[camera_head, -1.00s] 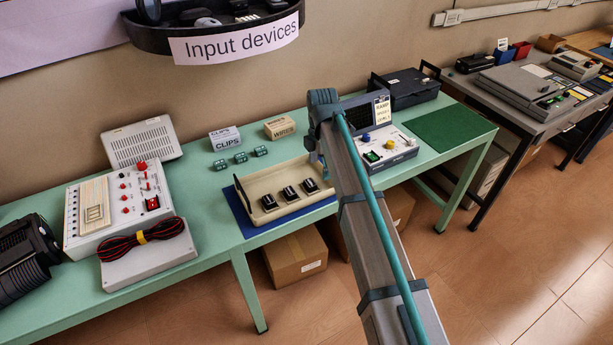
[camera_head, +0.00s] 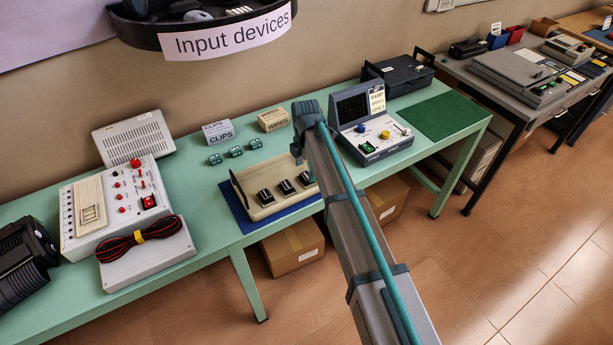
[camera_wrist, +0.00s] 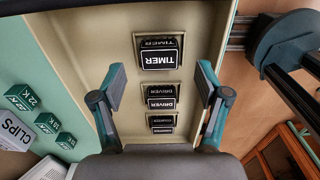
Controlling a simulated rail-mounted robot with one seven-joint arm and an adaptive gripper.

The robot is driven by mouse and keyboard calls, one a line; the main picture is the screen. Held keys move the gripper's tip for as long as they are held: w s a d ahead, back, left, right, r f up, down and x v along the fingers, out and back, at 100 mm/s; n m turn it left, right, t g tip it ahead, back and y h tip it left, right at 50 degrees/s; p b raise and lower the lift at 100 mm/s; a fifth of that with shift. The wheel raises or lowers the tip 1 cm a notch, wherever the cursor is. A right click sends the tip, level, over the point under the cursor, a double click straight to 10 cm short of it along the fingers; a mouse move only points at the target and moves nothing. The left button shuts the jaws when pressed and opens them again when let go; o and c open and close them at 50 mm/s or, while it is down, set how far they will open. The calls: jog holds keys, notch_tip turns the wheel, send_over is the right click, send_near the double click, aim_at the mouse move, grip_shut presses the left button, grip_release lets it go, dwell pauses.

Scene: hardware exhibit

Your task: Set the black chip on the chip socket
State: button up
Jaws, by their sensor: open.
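Three black chips lie in a row in a cream tray (camera_head: 242,190) on the green table. The wrist view labels the largest one TIMER (camera_wrist: 158,54) and the middle one DRIVER (camera_wrist: 160,97). The third (camera_wrist: 161,124) has lettering too small to read surely. My gripper (camera_wrist: 160,80) is open and empty above the tray, its fingers on either side of the row. In the head view my gripper (camera_head: 299,148) is at the tray's right end. A white panel (camera_head: 140,180) at the left carries a beige block (camera_head: 92,212) with a rectangular frame, which looks like the chip socket.
A screen device (camera_head: 372,125) stands to the right. An Input devices shelf (camera_head: 205,35) hangs above.

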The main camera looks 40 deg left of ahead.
aim_at(307, 178)
jog(key=shift+f+p, duration=0.35)
jog(key=shift+f, duration=1.1)
jog(key=shift+c, duration=0.3)
jog(key=c, duration=1.2)
jog(key=shift+o, duration=0.2)
jog(key=shift+r, duration=0.1)
